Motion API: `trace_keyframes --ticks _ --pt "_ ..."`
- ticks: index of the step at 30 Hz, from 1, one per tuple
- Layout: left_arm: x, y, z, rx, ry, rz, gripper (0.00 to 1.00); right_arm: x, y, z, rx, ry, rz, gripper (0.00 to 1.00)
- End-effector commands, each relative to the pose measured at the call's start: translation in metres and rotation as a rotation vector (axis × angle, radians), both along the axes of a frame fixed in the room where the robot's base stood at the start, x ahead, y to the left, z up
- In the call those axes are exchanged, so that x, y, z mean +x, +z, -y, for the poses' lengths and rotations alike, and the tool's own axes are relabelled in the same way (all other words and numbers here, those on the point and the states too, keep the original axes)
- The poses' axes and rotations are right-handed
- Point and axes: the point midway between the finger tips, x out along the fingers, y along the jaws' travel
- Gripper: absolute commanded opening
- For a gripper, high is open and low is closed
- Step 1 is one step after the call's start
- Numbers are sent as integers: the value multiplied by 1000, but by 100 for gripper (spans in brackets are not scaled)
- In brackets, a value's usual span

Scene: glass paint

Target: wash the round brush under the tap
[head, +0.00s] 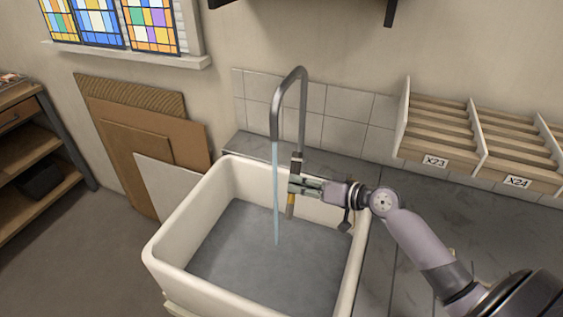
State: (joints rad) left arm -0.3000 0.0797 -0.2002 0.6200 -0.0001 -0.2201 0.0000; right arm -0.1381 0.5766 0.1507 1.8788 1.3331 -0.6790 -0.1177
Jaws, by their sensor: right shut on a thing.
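The tap (302,110) is a tall grey gooseneck at the back of a white sink (160,251). A pale blue stream of water (276,195) falls from its spout into the basin. My right gripper (299,188) is above the sink, just right of the stream, and is shut on the round brush (290,206). A yellowish part of the brush points down below the fingers. The gripper covers the rest of it. The brush looks close beside the water; I cannot tell whether they touch. My left gripper is not in view.
A grey counter (385,173) runs right of the sink. Wooden racks labelled X23 (436,161) and X24 (518,182) sit at the back right. Boards (150,150) lean on the wall at left, by a shelf unit (35,130). Stained-glass panels (98,25) stand at the window.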

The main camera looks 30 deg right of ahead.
Motion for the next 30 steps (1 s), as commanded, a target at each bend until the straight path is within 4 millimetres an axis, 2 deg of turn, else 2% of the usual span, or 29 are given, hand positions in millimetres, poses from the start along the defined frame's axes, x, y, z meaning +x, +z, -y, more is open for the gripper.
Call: trace_keyframes --ticks 5,19,30 --pt "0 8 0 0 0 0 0 -6 8 -1 0 0 0 0" --pt "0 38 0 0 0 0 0 -42 37 -9 0 1 -2 0" --pt "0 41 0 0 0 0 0 -49 40 -10 0 -1 1 0"
